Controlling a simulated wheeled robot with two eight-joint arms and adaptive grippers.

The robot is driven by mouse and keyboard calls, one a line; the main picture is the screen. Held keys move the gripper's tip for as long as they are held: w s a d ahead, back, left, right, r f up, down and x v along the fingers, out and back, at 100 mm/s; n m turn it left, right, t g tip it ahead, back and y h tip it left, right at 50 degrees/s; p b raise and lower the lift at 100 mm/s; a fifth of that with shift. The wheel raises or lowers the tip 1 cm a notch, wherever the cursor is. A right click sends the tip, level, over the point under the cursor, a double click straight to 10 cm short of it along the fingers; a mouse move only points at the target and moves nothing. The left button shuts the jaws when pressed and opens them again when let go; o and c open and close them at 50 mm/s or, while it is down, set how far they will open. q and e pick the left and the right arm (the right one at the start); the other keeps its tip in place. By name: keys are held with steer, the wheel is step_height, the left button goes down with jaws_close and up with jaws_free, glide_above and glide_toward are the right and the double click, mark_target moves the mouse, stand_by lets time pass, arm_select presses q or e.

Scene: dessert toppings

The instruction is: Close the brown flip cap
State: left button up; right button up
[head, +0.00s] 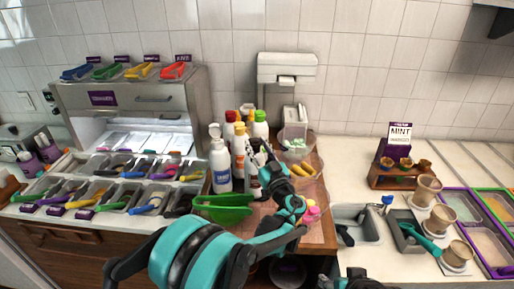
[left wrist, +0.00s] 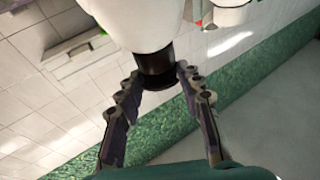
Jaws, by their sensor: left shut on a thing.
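In the left wrist view a white bottle (left wrist: 140,22) has a dark brown cap (left wrist: 154,68) at its end, and the cap sits between the two fingers of my left gripper (left wrist: 157,76). The fingers are closed in on it from both sides. Whether the flip lid is up or down cannot be seen. In the head view my left gripper (head: 259,153) is among the bottles at the back of the wooden counter and hides part of them. Dark parts at the bottom edge look like my right gripper (head: 357,283); its fingers are not clear.
A white bottle (head: 221,166), a yellow bottle (head: 239,145) and red- and green-capped bottles crowd around the left gripper. A green scoop-like dish (head: 224,208) lies in front. The right counter has free room.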

arm_select(q)
steer(key=o, duration=1.2)
steer(key=shift+c, duration=0.2)
steer(key=v, duration=1.2)
